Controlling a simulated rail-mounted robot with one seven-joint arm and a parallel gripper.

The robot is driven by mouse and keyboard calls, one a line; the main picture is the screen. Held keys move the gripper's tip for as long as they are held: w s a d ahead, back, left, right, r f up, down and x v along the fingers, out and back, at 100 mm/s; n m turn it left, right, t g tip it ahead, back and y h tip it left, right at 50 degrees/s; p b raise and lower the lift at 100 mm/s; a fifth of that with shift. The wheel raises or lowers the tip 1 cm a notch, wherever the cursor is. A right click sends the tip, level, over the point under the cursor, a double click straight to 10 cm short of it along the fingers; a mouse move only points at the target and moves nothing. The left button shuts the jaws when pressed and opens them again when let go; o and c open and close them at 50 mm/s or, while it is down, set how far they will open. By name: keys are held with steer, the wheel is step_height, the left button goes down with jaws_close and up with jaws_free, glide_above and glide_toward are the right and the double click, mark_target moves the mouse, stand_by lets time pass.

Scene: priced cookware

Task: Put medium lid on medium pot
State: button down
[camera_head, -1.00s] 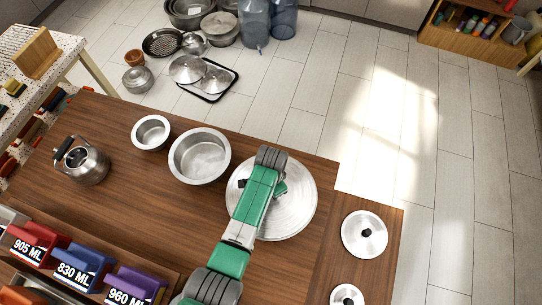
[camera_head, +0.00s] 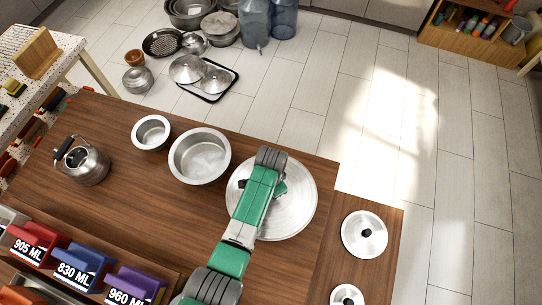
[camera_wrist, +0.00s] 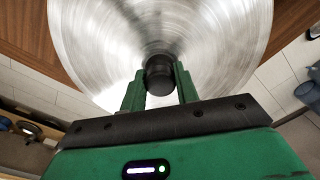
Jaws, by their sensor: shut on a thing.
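My gripper (camera_head: 279,188) is shut on the dark knob (camera_wrist: 158,76) of the largest lid, a wide round metal disc (camera_head: 298,210). In the wrist view the two green fingers stand on either side of the knob, and this lid (camera_wrist: 215,45) fills the upper picture. Whether a pot is under it is hidden. A middle-sized lid with a black knob (camera_head: 353,245) lies on the wood to the right, apart from my gripper. The medium pot (camera_head: 199,157), open and without a lid, stands left of the large lid.
A smaller open pot (camera_head: 151,132) and a kettle (camera_head: 84,164) stand further left. A small lid (camera_head: 347,296) lies at the lower right. Bare wood lies in front of the pots.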

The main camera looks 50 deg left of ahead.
steer(key=shift+f, duration=0.25)
stand_by(0.4)
steer(key=shift+c, duration=1.6)
jaws_free()
steer(key=shift+r, duration=0.1)
step_height(320, 180, up, 8)
steer(key=shift+f+p, duration=0.15)
steer(key=shift+p, duration=0.25)
steer(key=shift+w, duration=0.1)
